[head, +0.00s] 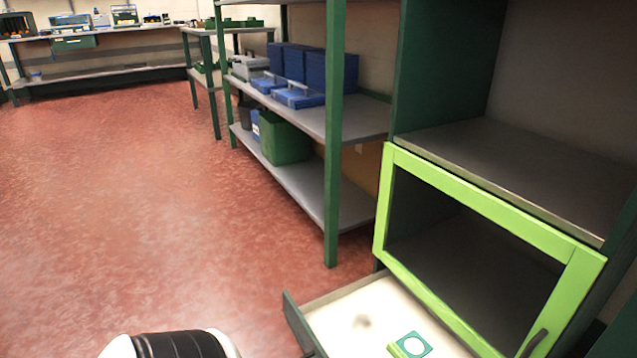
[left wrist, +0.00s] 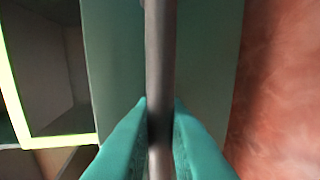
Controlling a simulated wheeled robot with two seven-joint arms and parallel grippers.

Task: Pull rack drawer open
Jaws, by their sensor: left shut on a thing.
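The rack drawer (head: 350,305) juts out of the rack's lower part in the head view, with a pale inside and a dark green wall at its left. A small green and white square piece (head: 411,345) lies in it. In the left wrist view, a grey bar handle (left wrist: 160,45) runs upright in front of the grey-green drawer front (left wrist: 112,60). My left gripper (left wrist: 160,108) has its teal fingers on either side of the handle and is shut on it. The head view does not show this grip. My right gripper is in neither view.
A bright green framed door (head: 480,200) with a dark handle stands above the drawer. A green post (head: 333,150) and shelves with blue boxes (head: 305,65) and a green bin (head: 285,138) stand beyond. Red floor (head: 150,200) is open to the left.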

